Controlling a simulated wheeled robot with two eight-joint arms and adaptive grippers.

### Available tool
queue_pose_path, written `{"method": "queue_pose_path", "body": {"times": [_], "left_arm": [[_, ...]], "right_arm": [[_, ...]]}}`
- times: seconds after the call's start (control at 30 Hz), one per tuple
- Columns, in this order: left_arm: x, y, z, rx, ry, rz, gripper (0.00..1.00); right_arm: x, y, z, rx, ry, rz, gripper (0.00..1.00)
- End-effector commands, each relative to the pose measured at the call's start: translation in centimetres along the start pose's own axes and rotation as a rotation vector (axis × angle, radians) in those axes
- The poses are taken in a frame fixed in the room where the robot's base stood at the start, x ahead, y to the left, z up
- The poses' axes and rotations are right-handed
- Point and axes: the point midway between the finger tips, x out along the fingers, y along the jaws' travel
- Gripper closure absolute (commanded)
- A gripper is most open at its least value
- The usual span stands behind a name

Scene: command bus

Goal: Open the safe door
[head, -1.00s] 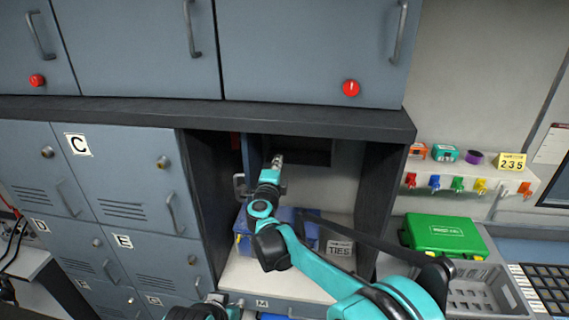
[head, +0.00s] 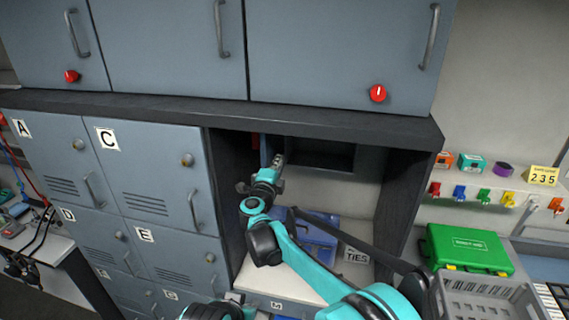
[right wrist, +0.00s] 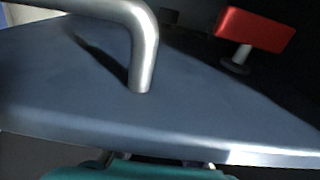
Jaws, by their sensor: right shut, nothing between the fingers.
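The safe is a dark recess (head: 325,155) at the back of the open locker bay, with its front uncovered. Its blue-grey door (head: 264,152) stands swung out at the recess's left side, seen nearly edge-on, with a bit of red beyond it. In the right wrist view the door panel (right wrist: 190,105) fills the middle, with a silver bar handle (right wrist: 145,50) and a red knob (right wrist: 255,30). My right gripper (head: 278,160) is shut and empty, close beside the door on the recess side. Its fingertips are mostly hidden by the door in the wrist view.
A dark shelf ledge (head: 330,122) runs above the bay. The bay's dark right wall (head: 402,205) is close to my right arm. A blue case (head: 318,240) and a TIES box (head: 355,258) stand below. Lettered lockers are at left; a green case (head: 465,248) is at right.

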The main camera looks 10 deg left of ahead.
Motion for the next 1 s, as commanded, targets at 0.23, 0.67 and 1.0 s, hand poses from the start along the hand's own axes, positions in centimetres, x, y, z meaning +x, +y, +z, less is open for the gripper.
{"method": "queue_pose_path", "body": {"times": [0.23,0.67,1.0], "left_arm": [[0.0,0.0,0.0,0.0,0.0,0.0,1.0],[0.3,0.0,0.2,0.0,0.0,0.0,1.0],[0.6,0.0,0.4,0.0,0.0,0.0,1.0]], "right_arm": [[0.0,0.0,0.3,0.0,0.001,0.0,1.0],[0.1,0.0,-1.7,0.0,0.003,0.0,1.0],[0.0,0.0,-4.5,0.0,0.002,0.0,1.0]]}}
